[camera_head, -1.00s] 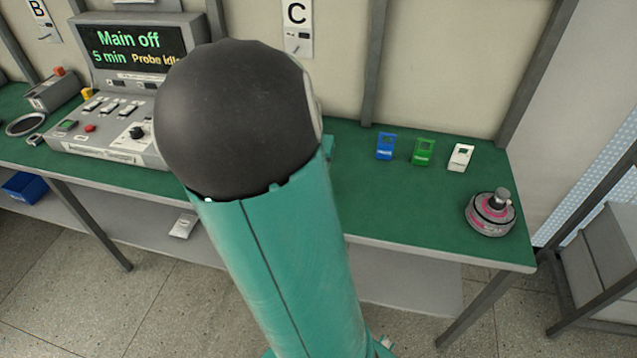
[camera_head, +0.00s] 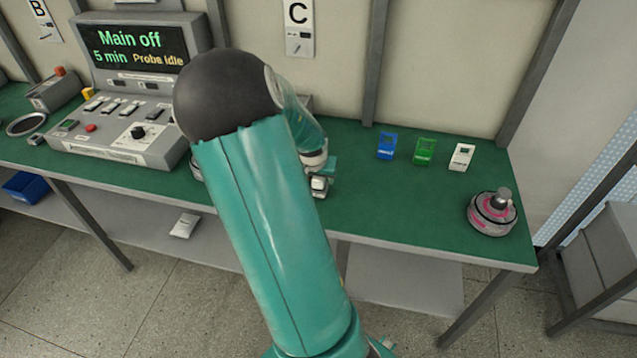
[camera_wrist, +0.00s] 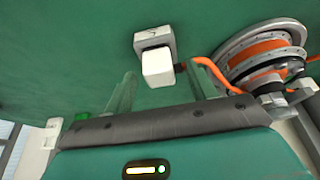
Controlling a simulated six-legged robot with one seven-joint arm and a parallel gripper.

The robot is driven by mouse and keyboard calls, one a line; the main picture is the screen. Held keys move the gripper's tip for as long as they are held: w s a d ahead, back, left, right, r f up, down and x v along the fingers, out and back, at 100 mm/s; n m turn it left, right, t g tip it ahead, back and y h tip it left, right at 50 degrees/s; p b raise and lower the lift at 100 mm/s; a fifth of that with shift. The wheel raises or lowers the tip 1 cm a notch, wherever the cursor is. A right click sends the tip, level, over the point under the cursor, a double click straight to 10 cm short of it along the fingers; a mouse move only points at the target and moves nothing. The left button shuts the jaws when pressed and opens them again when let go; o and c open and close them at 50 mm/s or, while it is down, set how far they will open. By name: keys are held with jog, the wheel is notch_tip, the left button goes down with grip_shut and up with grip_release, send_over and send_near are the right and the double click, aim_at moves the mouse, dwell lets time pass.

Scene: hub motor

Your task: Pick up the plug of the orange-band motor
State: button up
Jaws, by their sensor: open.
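The orange-band motor (camera_wrist: 262,50) is at the upper right of the wrist view, a grey round body with an orange band. An orange cable (camera_wrist: 203,68) runs from it toward the plug (camera_wrist: 157,66), a white block with a grey end, on the green bench top. My gripper (camera_wrist: 160,84) is open, with its two fingers pointing toward the plug, one to each side of it. I cannot tell whether they touch it. In the head view my gripper (camera_head: 319,178) is low over the bench, and my arm hides most of the orange-band motor.
A pink-marked motor (camera_head: 492,213) stands at the bench's right end. Blue (camera_head: 386,146), green (camera_head: 424,151) and white (camera_head: 461,157) holders stand behind it. The tester console (camera_head: 125,90) reads "Main off" and "Probe idle". The bench between my gripper and the pink motor is clear.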

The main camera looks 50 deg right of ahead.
jog(key=shift+x, duration=0.85)
jog(key=c, duration=1.2)
jog(key=shift+r, duration=0.5)
notch_tip(320, 180, up, 2)
jog(key=shift+r, duration=0.2)
jog(key=w+a+r, duration=0.1)
jog(key=a+r, duration=0.2)
jog(key=a, duration=0.1)
jog(key=w+a+r, duration=0.2)
jog(key=a+r, duration=0.1)
jog(key=a, duration=0.2)
jog(key=w+a+r, duration=0.1)
jog(key=a+r, duration=0.2)
jog(key=a, duration=0.1)
jog(key=shift+w+a+r, duration=0.15)
jog(key=shift+w+r, duration=0.1)
jog(key=shift+r, duration=0.1)
